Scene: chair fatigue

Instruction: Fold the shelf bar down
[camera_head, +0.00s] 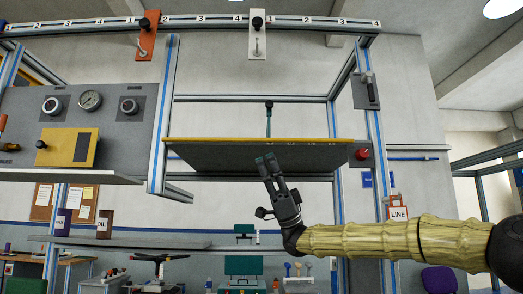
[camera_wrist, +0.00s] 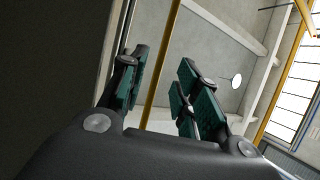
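A dark grey shelf panel (camera_head: 215,157) with a yellow front bar (camera_head: 200,139) spans the middle of the frame in the head view. Its underside faces me. My gripper (camera_head: 266,159) points up in front of the underside, with its fingertips below the yellow bar. In the wrist view, my gripper (camera_wrist: 162,82) is open, its green-padded fingers apart with nothing held. A yellow bar (camera_wrist: 160,70) runs through the gap between the fingers in that picture. I cannot tell whether it lies between them in depth or beyond them. A dark surface (camera_wrist: 50,70) fills the left.
A panel with gauges (camera_head: 90,100) and a yellow box stands to the left. A red button (camera_head: 362,154) is at the shelf's right end. A thin upright lever (camera_head: 268,118) shows behind the yellow bar. Orange (camera_head: 148,38) and white (camera_head: 257,36) plates hang on the top rail.

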